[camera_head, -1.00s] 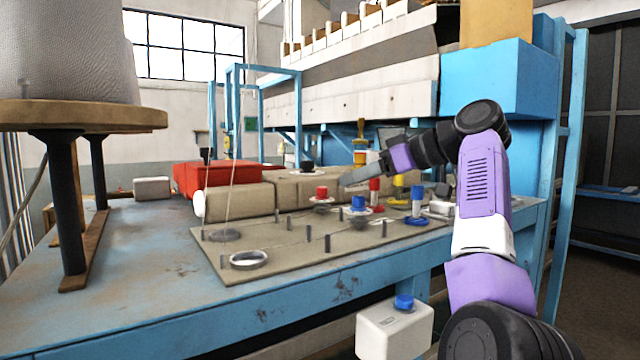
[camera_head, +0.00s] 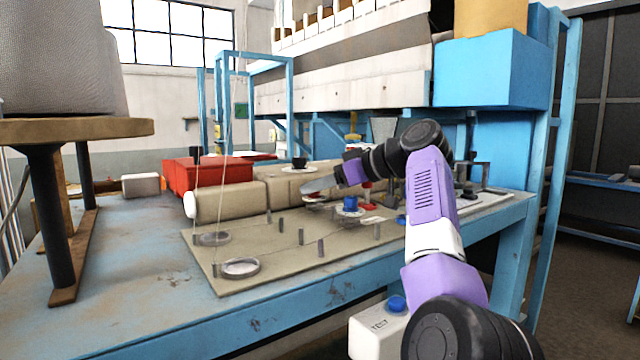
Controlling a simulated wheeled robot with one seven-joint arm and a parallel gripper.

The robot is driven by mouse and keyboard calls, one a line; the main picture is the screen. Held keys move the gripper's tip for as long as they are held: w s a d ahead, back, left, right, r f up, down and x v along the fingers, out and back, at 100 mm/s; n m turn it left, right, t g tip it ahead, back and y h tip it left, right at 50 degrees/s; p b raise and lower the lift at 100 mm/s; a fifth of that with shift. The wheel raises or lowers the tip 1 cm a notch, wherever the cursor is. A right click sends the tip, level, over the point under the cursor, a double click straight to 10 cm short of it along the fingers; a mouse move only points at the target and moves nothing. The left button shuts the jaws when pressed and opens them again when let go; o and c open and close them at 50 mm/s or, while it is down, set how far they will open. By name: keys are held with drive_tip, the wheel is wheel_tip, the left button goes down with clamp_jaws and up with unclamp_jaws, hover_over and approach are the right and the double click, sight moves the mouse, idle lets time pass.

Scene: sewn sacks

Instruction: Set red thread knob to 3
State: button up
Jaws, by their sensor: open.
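A red knob (camera_head: 312,195) on a pale round dial stands on the grey-beige panel (camera_head: 215,268) on the blue table. My gripper (camera_head: 316,186) is just above and beside it, and covers much of it. Its number marks are too small to read. Another red part (camera_head: 367,185) shows farther right, partly behind my arm. From here I cannot tell which red part is the thread knob. My gripper is open, and I see no contact with the red knob.
A blue knob (camera_head: 350,203) on a pale dial stands close to the right of my gripper. A black knob (camera_head: 299,163) is behind it.

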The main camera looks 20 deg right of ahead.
drive_tip(key=shift+c, duration=0.4)
clamp_jaws()
drive_tip(key=shift+f+b, duration=0.1)
drive_tip(key=shift+b, duration=0.2)
